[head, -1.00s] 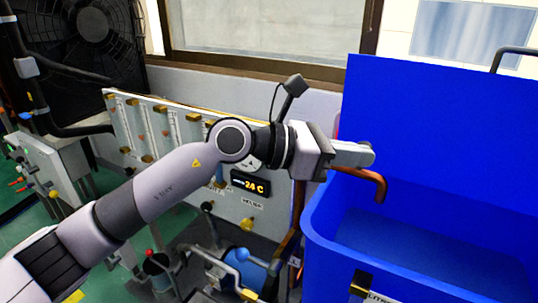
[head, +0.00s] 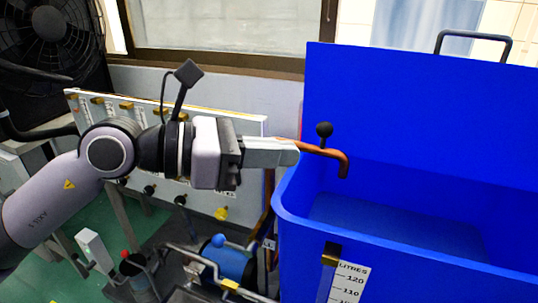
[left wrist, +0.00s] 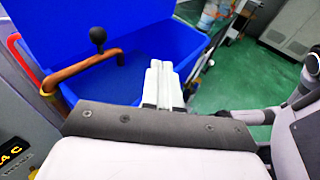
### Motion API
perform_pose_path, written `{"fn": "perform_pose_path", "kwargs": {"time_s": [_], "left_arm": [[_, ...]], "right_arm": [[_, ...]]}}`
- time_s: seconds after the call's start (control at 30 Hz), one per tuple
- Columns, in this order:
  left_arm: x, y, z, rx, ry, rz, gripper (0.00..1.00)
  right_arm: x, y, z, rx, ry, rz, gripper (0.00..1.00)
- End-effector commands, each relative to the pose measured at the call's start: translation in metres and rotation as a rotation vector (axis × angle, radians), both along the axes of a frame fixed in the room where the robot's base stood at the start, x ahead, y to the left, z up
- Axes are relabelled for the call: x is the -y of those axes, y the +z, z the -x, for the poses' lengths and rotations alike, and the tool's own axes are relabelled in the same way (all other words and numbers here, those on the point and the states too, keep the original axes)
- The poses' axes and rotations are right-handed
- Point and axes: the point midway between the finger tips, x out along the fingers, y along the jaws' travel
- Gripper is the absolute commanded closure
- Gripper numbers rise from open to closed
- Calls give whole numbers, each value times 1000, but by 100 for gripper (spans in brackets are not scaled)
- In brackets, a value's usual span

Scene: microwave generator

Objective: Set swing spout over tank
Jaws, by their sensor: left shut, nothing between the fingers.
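The swing spout is a copper-coloured pipe (head: 328,152) with a black ball knob (head: 324,130) standing on it. Its down-bent end is over the open blue tank (head: 400,250), inside the left rim. In the left wrist view the spout (left wrist: 85,68) crosses the tank edge (left wrist: 60,110), left of my fingers. My left gripper (head: 290,152) is shut and empty; its tips are left of the knob, overlapping the pipe in the head view. I cannot tell whether they touch it. A grey arm, apparently my right, shows in the left wrist view with its gripper end (left wrist: 225,114) unclear.
The tank's raised lid (head: 420,130) stands behind it. A gauge panel (head: 250,127) stands behind my left arm, with a blue pump (head: 230,262) and piping below. A fan (head: 48,40) is at far left. Green floor (left wrist: 235,80) shows beyond the tank.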

Motion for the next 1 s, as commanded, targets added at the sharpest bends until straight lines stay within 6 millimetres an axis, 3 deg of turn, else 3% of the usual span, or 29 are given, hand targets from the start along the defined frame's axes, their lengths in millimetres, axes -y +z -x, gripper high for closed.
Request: {"fn": "perform_pose_path", "kwargs": {"time_s": [0.2,0.67,0.77,1.0], "left_arm": [[-9,2,11,0,0,-2,100],[-8,1,15,-37,-8,32,100],[-5,-1,21,-144,-27,122,100],[-13,-4,24,-605,-40,526,100]], "right_arm": [[-1,0,0,0,-2,-3,57],[0,0,0,1,-2,-3,57],[0,0,0,0,-2,-3,57],[0,0,0,0,-2,-3,57]]}}
